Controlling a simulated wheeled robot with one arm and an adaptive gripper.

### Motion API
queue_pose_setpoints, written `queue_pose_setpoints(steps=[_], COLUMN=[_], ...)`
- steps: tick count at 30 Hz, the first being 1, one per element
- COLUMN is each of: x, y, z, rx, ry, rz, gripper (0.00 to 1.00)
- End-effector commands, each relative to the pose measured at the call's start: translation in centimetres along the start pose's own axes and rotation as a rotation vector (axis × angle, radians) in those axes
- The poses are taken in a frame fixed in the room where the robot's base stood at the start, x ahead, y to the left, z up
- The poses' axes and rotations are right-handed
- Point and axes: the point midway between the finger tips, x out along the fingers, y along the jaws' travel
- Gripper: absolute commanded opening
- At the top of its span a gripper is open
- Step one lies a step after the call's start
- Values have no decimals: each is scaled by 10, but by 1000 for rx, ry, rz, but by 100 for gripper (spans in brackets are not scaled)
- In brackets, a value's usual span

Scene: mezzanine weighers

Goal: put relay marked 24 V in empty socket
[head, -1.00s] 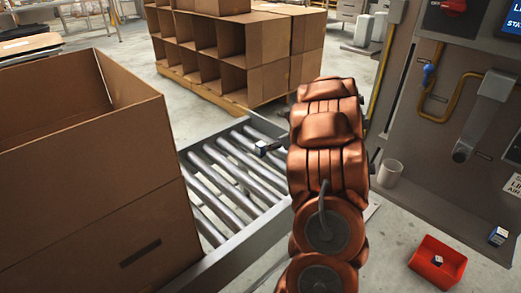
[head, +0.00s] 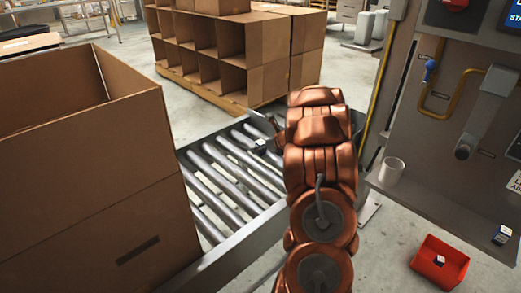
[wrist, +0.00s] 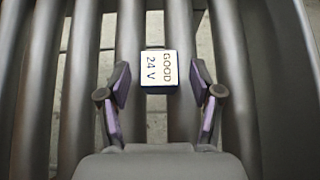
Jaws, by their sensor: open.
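The relay (wrist: 158,72) shows a white top printed "GOOD 24 V" in the wrist view, with dark blue at its edge. It sits on the conveyor rollers, and it also shows in the head view (head: 260,144). My gripper (wrist: 160,85) is open above the rollers, one finger on each side of the relay with a gap on both sides. In the head view my copper arm hides most of the gripper. I cannot make out an empty socket in either view.
A roller conveyor (head: 215,185) runs beside a large open carton (head: 95,190). At right stand a grey panel (head: 425,120), a white cup (head: 391,171), a small blue-and-white block (head: 504,235) and a red bin (head: 425,262) holding another small block. A cardboard pigeonhole rack (head: 270,75) stands behind.

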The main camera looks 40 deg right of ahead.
Motion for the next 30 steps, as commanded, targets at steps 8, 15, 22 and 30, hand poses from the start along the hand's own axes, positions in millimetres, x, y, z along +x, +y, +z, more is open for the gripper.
queue_pose_setpoints(steps=[8,15,22,30], x=[0,0,0,-3], y=[0,0,0,0], z=[0,0,0,3], rx=[0,1,1,0], ry=[0,0,1,0], rz=[0,0,0,-1], gripper=[43,18,0,0])
